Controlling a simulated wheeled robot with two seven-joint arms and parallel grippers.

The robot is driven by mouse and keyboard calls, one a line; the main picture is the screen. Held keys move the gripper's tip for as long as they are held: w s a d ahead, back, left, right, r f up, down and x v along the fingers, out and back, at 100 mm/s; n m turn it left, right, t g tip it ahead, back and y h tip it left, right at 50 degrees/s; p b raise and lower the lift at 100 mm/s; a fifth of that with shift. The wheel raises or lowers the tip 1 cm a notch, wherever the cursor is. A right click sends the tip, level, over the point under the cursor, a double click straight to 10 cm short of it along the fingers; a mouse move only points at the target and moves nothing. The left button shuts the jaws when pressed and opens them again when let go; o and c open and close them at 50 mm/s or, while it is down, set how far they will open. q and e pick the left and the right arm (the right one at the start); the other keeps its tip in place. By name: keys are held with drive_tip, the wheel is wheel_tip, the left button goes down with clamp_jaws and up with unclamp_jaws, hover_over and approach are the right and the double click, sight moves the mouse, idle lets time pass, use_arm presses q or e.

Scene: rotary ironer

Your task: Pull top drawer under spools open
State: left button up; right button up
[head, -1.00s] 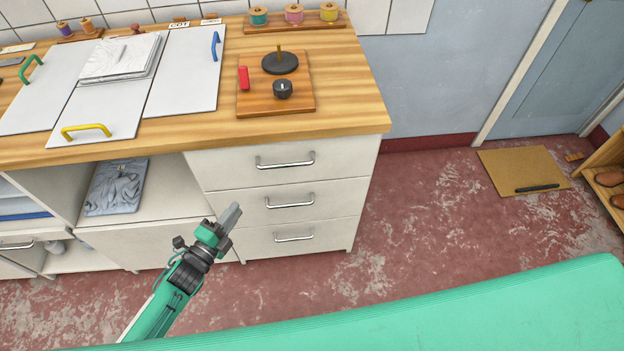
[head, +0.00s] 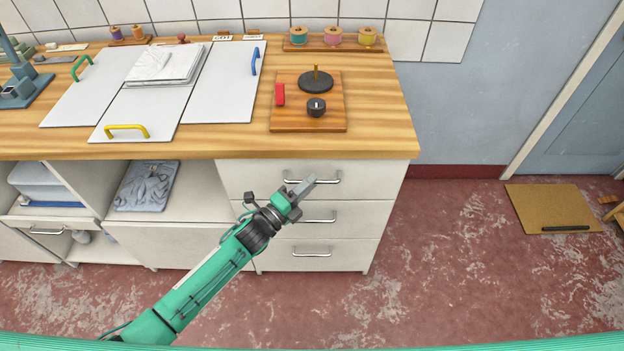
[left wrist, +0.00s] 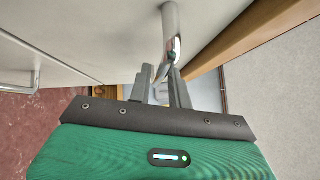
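The top drawer (head: 250,176) is the highest of three white drawers under the right end of the wooden counter. It is shut, its front flush with those below. Its metal bar handle (head: 332,181) is partly covered by my left gripper (head: 308,184), which reaches it from the lower left. In the left wrist view the handle (left wrist: 171,30) runs down to the tips of my left gripper (left wrist: 161,75). The fingers stand apart, with the bar at or between their tips; contact is unclear. Three spools (head: 332,37) stand on a wooden rack at the counter's back. My right gripper is out of view.
The middle drawer (head: 350,218) and bottom drawer (head: 345,255) are shut. An open shelf holds a grey relief plate (head: 147,187) to the left. A board with a knob (head: 316,107) lies on the counter (head: 380,135).

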use_arm(q)
drive_tip(key=shift+x, duration=0.8)
clamp_jaws()
drive_tip(key=shift+s+f, duration=0.1)
